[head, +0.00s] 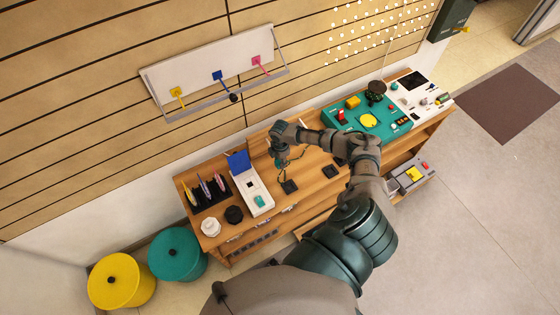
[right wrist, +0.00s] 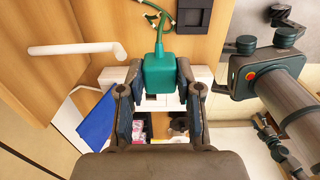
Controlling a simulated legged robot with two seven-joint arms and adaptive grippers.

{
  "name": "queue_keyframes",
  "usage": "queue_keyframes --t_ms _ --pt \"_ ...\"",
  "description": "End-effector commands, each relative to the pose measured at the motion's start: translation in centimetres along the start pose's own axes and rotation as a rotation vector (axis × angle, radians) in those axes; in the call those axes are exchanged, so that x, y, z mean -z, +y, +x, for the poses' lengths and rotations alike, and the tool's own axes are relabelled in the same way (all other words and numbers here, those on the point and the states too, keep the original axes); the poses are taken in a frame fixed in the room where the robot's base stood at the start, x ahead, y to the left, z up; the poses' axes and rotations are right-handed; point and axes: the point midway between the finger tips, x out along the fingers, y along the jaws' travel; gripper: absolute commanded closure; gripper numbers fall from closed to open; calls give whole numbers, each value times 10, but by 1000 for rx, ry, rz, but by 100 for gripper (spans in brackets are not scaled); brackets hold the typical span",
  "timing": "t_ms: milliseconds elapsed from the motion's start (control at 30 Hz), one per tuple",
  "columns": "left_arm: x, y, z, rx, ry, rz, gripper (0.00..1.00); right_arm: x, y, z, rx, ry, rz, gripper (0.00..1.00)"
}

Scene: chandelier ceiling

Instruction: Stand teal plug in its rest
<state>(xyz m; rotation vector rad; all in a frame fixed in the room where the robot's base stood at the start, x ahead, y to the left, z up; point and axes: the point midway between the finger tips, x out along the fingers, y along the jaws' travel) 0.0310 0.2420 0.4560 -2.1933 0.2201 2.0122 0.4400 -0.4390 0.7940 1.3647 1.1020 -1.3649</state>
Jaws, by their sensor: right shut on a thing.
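The teal plug (right wrist: 160,76) shows between the two fingers of my right gripper (right wrist: 160,100) in the right wrist view. The fingers are shut on its sides. A green cord (right wrist: 157,18) runs from its far end. In the head view my right gripper (head: 273,151) is above the wooden desk (head: 310,176), right of the white box with the blue lid; the plug is hard to make out there. A black square piece (right wrist: 193,12) lies on the desk beyond the plug. I cannot tell which thing is the plug's rest.
A white box (head: 254,186) with a raised blue lid (head: 238,162) stands left of my gripper. Black square pieces (head: 289,187) lie on the desk. A teal console (head: 394,123) stands to the right. A white rod (right wrist: 75,48) is left of the plug.

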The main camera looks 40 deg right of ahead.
Motion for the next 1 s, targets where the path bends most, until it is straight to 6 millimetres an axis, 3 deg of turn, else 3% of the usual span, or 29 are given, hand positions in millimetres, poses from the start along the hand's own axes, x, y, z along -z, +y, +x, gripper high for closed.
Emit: queue_keyframes --t_ms 267,1000 --pt "0 0 3 0 0 0 33 -19 -1 4 1 0 2 92" --pt "-5 1 32 0 -4 0 33 -114 -4 21 1 -1 3 92"
